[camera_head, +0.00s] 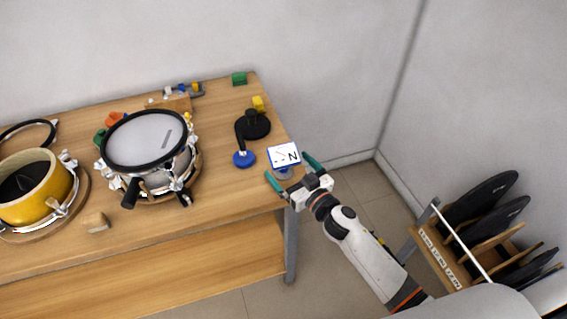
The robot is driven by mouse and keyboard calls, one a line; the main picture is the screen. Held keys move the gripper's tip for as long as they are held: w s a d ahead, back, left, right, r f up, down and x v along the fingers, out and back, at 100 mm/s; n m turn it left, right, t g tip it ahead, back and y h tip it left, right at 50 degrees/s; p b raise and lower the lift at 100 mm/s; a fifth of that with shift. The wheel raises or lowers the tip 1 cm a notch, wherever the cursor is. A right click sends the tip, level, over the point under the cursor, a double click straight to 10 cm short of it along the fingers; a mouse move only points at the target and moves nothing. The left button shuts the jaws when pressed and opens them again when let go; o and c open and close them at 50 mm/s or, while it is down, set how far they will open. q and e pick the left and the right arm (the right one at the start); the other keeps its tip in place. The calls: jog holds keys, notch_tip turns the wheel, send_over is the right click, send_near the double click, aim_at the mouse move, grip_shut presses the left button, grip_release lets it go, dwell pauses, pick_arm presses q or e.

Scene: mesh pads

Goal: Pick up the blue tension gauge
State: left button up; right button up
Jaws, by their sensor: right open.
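The tension gauge (284,156) stands near the right edge of the wooden table (233,200). It has a white square face with dark markings and a blue rim, and a small round foot shows under it. My right gripper (290,173) is open, with one teal finger on each side of the gauge's lower part. Whether the fingers touch the gauge cannot be told. My left gripper is not in view.
A black stand with a blue disc (243,158) is just left of the gauge. A drum with a white head (145,140) and a yellow drum shell (35,190) stand further left. A rack with black discs (480,200) is on the floor at right.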

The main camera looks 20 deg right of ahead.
aim_at(282, 159)
jog(key=x, duration=0.4)
jog(key=shift+w+f, duration=0.15)
jog(key=shift+w, duration=0.1)
jog(key=c, duration=1.3)
jog(key=shift+c, duration=0.3)
